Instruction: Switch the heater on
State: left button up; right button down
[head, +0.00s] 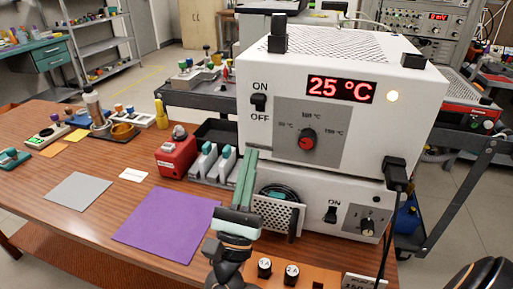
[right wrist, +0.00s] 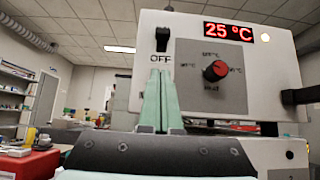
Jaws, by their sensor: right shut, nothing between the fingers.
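The heater (head: 345,65) is a white box with a lit red display (head: 325,89) reading 25 °C and a pale yellow lamp (head: 392,96). Its black switch (head: 258,102) sits between the ON and OFF labels, left of a red dial (head: 307,139). The switch also shows in the right wrist view (right wrist: 162,40); I cannot tell which way it is tipped. My right gripper (head: 250,153) is shut and empty, its green fingers pointing up below the switch. In the right wrist view the fingertips (right wrist: 160,72) appear just under the OFF label.
A second white unit (head: 355,190) with its own switch (head: 330,214) stands below the heater. A black plug (head: 395,173) and cable are at the right. A purple mat (head: 165,225) and a red box (head: 176,156) lie to the left. The table's front left is mostly clear.

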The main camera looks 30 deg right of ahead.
pick_arm(q)
jog(key=shift+s+a+f+b, duration=0.4)
jog(key=shift+f+b, duration=0.05)
jog(key=shift+f, duration=0.25)
pick_arm(e)
jog(key=v, duration=0.5)
jog(key=shift+s+a+f, duration=0.15)
jog(key=shift+a+f, duration=0.1)
jog(key=shift+f, duration=0.05)
pick_arm(q)
jog(key=shift+w+r, duration=0.1)
jog(key=shift+w, duration=0.05)
